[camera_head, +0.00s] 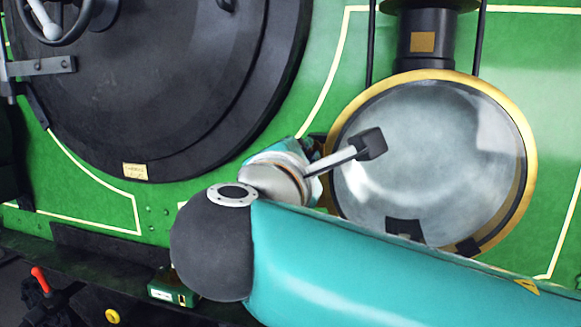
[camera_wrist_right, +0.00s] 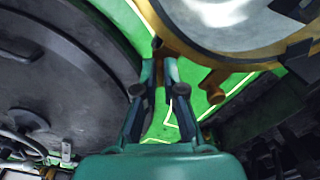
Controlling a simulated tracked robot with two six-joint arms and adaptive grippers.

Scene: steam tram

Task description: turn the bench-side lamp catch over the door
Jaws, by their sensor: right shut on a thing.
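The round lamp (camera_head: 430,165) has a brass rim and a pale glass door on the green front in the head view. Its glass and rim also fill the top of the right wrist view (camera_wrist_right: 215,10). There my right gripper (camera_wrist_right: 159,56) is shut on a brass lamp catch (camera_wrist_right: 160,45) at the lamp's edge. A second brass stub (camera_wrist_right: 212,86) sticks out further right along the rim, clear of the fingers. In the head view my right wrist is at the lamp's left edge and hides the fingers and the held catch. My left gripper is out of view.
The large dark round door (camera_head: 170,80) with a handwheel (camera_head: 50,20) fills the left. A ledge (camera_head: 90,250) runs below, with a small green box (camera_head: 172,288) and a red lever (camera_head: 40,280). My right arm crosses in front of the lamp's lower part.

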